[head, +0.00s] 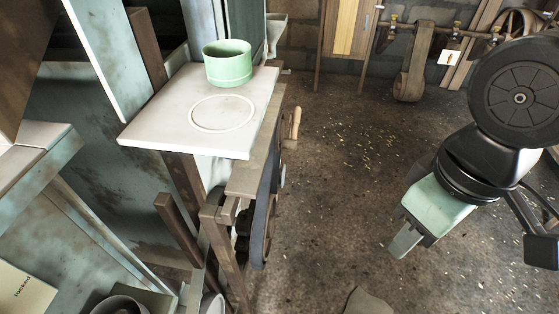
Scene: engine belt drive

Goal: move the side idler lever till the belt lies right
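A dark belt (259,225) hangs edge-on along the side of a wooden frame, left of centre. A pale wooden handle (295,123) sticks up from that side, near the top of the frame; it may be the side idler lever, but I cannot tell. The pulleys behind the belt are mostly hidden, and how the belt lies on them cannot be seen. My gripper (405,241) is in the right half, over open floor, well apart from the belt and handle. Its fingers point down and left. Their gap is not clear from this angle, and I see nothing held.
A white board (150,131) with a ring mark carries a green cup (228,64) above the belt frame. More pulleys and a hanging belt (411,72) are at the back wall, beside a small sign (449,58). The brown floor (335,190) between frame and arm is clear.

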